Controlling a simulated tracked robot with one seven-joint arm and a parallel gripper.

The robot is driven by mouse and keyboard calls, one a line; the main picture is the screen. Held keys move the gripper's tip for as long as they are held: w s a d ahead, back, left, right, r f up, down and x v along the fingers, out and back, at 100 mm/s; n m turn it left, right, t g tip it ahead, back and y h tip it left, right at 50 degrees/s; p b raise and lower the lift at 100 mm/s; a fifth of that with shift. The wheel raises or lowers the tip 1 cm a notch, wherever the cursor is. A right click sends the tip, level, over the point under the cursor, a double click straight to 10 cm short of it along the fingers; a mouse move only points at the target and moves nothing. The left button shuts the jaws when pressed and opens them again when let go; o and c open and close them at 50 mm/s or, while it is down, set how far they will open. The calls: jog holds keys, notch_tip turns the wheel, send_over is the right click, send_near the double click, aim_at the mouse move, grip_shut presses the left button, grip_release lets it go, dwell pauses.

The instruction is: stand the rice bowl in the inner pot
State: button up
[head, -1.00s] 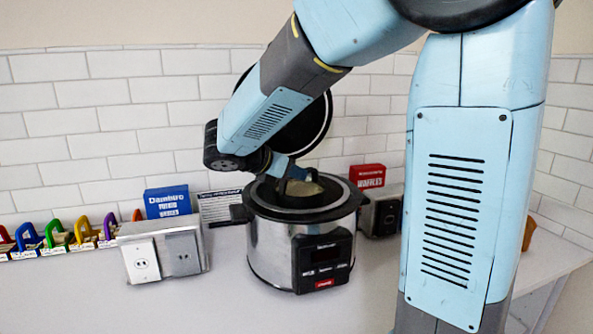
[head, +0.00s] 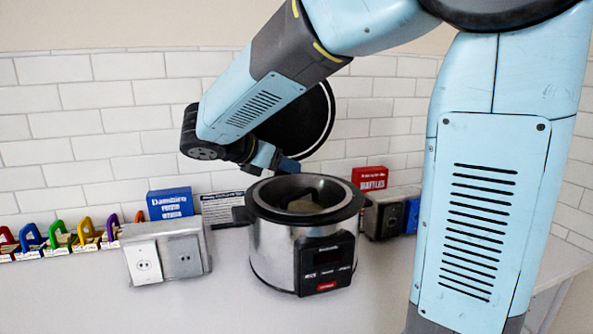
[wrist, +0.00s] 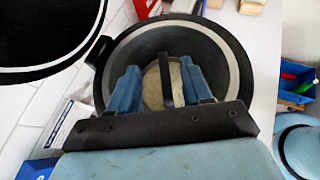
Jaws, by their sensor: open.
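The inner pot (head: 263,209) is the dark lining of a steel cooker (head: 275,255) with a black front panel. The rice bowl (head: 303,204), beige-grey, shows low inside it, partly hidden by the near rim. In the wrist view the bowl (wrist: 152,88) is a pale round shape within the inner pot (wrist: 222,50); a dark bar crosses in front of it, and its exact tilt is hard to tell. My gripper (head: 285,165) is open and empty above the pot's back rim. In the wrist view its blue fingers (wrist: 162,84) are apart, either side of the bowl in the picture.
The cooker's round black lid (head: 300,125) stands raised behind the pot. A blue box (head: 170,203), a red box (head: 370,178) and metal outlet boxes (head: 165,255) stand nearby. Several coloured clips (head: 60,235) line the left. The front counter is clear.

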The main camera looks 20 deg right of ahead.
jog(key=v, duration=0.7)
jog(key=s+d+f+m+y, duration=0.4)
jog(key=s+d+m+y, duration=0.1)
jog(key=s+m, duration=0.4)
jog(key=s+d+f+m+y, duration=0.4)
jog(key=s+m, duration=0.5)
jog(key=m, duration=0.5)
jog(key=shift+s+d+y, duration=0.2)
jog(key=shift+d+y, duration=0.7)
jog(key=shift+d, duration=0.3)
